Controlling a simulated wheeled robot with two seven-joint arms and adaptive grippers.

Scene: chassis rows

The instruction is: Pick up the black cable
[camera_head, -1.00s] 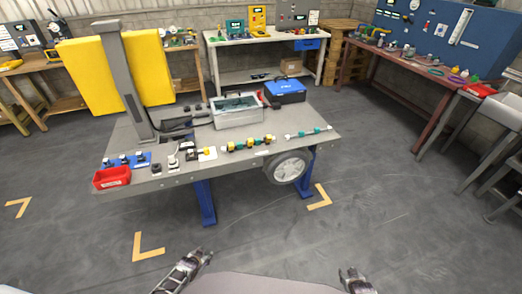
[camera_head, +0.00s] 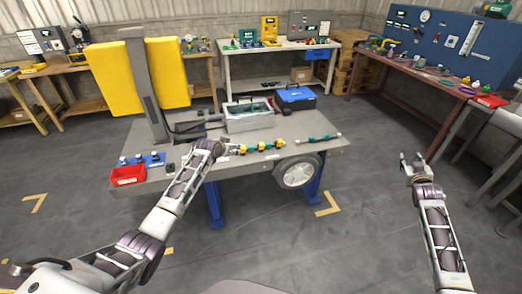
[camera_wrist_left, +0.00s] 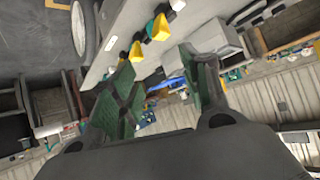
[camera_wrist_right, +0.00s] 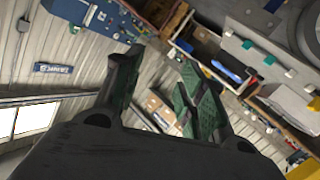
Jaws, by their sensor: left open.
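A dark, cable-like strand (camera_head: 185,128) lies on the grey chassis table (camera_head: 318,157), between the upright post and the grey bin; I cannot tell for sure that it is the black cable. My left gripper (camera_head: 228,149) is over the table's front edge, near the row of yellow-and-green connectors (camera_head: 263,145). Its fingers (camera_wrist_left: 160,72) are apart and empty in the left wrist view; part of the table top behind the arm is hidden. My right gripper (camera_head: 413,158) is raised over the floor to the right of the table. Its fingers (camera_wrist_right: 162,62) are apart with nothing between them.
A grey bin (camera_head: 248,123) and a blue toolbox (camera_head: 295,98) stand at the table's back. A red tray (camera_head: 128,176) and a blue block holder (camera_head: 150,160) are at its left end. A tall grey post (camera_head: 144,85) rises there. Floor between table and right bench is clear.

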